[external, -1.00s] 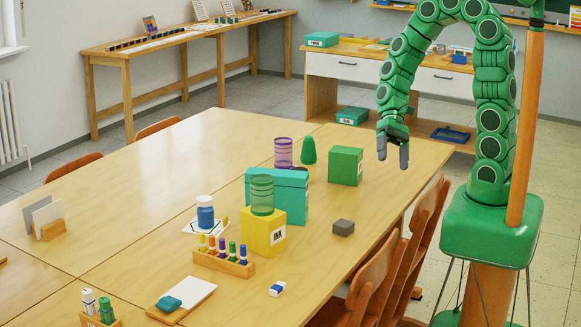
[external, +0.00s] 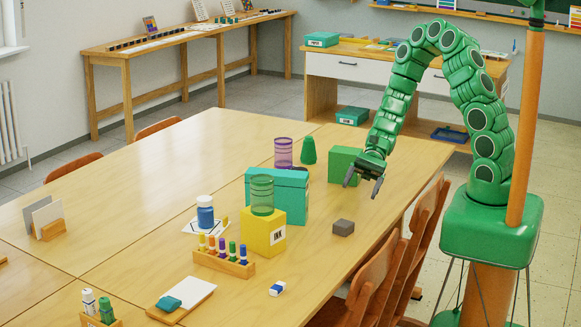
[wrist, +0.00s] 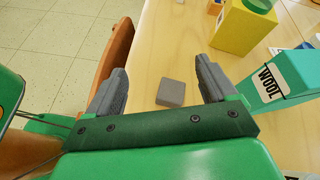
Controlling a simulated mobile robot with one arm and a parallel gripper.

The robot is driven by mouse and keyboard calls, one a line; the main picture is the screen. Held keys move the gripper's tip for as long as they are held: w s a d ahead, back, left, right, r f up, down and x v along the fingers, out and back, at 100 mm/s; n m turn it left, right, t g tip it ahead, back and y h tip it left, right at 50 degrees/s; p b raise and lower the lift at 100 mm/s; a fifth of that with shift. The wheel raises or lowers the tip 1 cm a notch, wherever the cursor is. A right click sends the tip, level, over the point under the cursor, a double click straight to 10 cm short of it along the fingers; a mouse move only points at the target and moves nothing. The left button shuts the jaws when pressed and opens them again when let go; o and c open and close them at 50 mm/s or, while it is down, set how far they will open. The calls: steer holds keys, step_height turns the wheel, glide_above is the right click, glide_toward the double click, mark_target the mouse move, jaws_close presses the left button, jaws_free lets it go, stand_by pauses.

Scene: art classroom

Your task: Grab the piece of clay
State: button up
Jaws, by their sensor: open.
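The piece of clay looks like a small grey block (external: 343,227) lying on the wooden table near its right edge. In the wrist view the grey block (wrist: 171,92) lies between and beyond my two fingertips, apart from both. My gripper (external: 362,190) is open and empty. It is above the table, behind and slightly right of the block in the external view. Its grey fingers point down and toward the block. Both fingers of my gripper (wrist: 160,80) show in the wrist view.
A yellow ink box (external: 264,232) and a teal box (external: 292,198) stand left of the block. A green box (external: 344,165) is close behind my gripper. Orange chairs (external: 372,275) line the right table edge. An eraser (external: 277,289) lies nearer the front. Bare table surrounds the block.

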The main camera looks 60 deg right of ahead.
mark_target(342, 223)
steer(key=f+m+t, duration=0.1)
steer(key=f+m, duration=0.1)
steer(key=w+d+f+m, duration=0.1)
steer(key=f+m, duration=0.1)
steer(key=f, duration=0.1)
steer(key=w+f+m+t, duration=0.1)
steer(key=f, duration=0.2)
steer(key=shift+w+d+f+m+t, duration=0.1)
steer(key=shift+d+m+t, duration=0.2)
steer(key=shift+d+m, duration=0.1)
steer(key=shift+x, duration=3.95)
steer(key=shift+c, duration=0.3)
steer(key=c, duration=1.1)
steer(key=shift+r, duration=0.25)
steer(key=shift+r, duration=4.9)
